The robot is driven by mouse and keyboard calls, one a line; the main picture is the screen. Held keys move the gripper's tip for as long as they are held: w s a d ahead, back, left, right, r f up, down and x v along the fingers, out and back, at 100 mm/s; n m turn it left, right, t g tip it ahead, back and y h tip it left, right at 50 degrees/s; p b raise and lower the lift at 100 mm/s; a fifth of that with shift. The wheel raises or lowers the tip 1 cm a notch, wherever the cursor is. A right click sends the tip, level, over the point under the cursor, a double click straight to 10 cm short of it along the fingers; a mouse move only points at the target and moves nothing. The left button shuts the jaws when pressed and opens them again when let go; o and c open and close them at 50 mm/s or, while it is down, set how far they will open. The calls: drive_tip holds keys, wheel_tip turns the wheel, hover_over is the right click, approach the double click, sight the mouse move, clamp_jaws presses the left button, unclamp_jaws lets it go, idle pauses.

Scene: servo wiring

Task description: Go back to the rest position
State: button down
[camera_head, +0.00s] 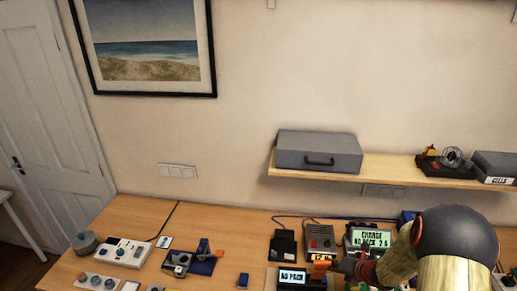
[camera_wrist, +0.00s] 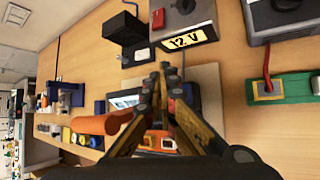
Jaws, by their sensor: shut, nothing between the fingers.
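My gripper (camera_head: 344,266) is low over the right part of the wooden workbench (camera_head: 225,225) in the head view, partly hidden by my arm. In the wrist view the fingers of my gripper (camera_wrist: 168,72) reach up from the bottom and meet at their tips, with nothing between them. An orange part (camera_wrist: 100,124) lies just left of the fingers in the wrist view. A small dark unit with a lit "NO PACK" display (camera_head: 293,275) stands left of my gripper in the head view.
A shelf (camera_head: 383,168) holds a grey case (camera_head: 318,151). Some bare bench lies between.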

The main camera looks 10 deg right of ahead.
drive_tip(key=s+d+f+m+g+h, duration=0.2)
drive_tip(key=s+d+f+m+h, duration=0.2)
drive_tip(key=s+d+m, duration=0.45)
drive_tip(key=s+d+r+m+g+h+b, duration=0.2)
drive_tip(key=s+r+m+g+h, duration=0.3)
drive_tip(key=m, duration=0.8)
drive_tip(key=s+a+r+m+t+y+b, duration=0.1)
drive_tip(key=s+a+r+m+y+b, duration=0.1)
drive_tip(key=a, duration=0.7)
drive_tip(key=s+a+r+m+t+y+b, duration=0.1)
drive_tip(key=s+a+r+m+y+b, duration=0.1)
drive_tip(key=s+a+r+m+b, duration=0.2)
drive_tip(key=s+a+r+m+t+y+b, duration=0.1)
drive_tip(key=s+a+r+m+t+b, duration=0.1)
drive_tip(key=s+a+r+b, duration=0.6)
drive_tip(key=a+r+m+b, duration=0.1)
drive_tip(key=a, duration=0.6)
drive_tip(key=shift+s+r+y, duration=0.15)
drive_tip(key=shift+r+y, duration=0.2)
drive_tip(key=shift+y, duration=0.05)
